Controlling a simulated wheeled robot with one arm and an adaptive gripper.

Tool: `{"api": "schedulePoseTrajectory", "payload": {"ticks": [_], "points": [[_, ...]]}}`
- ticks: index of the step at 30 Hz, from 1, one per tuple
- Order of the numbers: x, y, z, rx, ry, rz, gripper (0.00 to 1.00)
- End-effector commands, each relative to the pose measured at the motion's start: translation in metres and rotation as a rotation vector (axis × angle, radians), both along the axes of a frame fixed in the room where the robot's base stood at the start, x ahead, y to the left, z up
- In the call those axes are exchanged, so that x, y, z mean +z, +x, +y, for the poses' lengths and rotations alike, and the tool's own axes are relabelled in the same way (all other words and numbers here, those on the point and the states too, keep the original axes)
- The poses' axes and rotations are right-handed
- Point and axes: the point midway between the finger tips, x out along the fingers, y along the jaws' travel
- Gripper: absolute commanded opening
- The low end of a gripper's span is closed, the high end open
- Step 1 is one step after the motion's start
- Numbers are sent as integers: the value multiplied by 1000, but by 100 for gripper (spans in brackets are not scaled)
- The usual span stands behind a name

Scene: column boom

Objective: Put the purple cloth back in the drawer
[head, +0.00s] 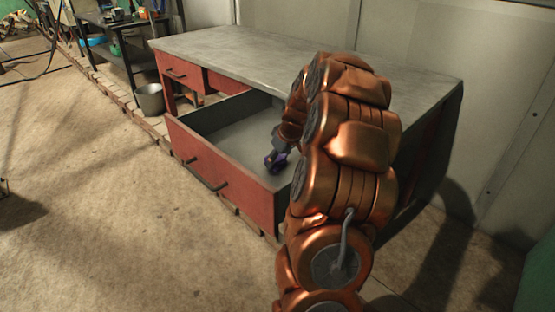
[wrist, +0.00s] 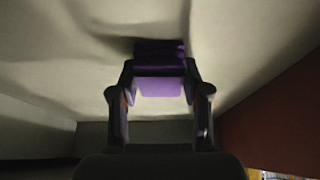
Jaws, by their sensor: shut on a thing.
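The purple cloth (wrist: 160,88) is between the two fingertips of my gripper (wrist: 159,76) in the wrist view, with a darker purple part just beyond them. My gripper is shut on it. In the head view my gripper (head: 277,159) is inside the open red drawer (head: 196,166), near its right end, with a little purple showing. The pale drawer floor lies close by the cloth in the wrist view, with a dark shadow beside it. I cannot tell whether the cloth touches the floor.
The drawer is pulled out from a red workbench with a grey top (head: 240,55). The drawer's inside looks otherwise empty. My arm hides the bench's right front. A metal bucket (head: 150,99) stands left of the bench. The floor in front is clear.

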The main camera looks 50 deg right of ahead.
Motion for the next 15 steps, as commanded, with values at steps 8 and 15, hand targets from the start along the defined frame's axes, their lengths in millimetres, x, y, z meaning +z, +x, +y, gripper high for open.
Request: {"api": "schedulePoseTrajectory", "payload": {"ticks": [8,15], "points": [[-2,0,0,0,0,0,63],[-2,0,0,0,0,0,72]]}}
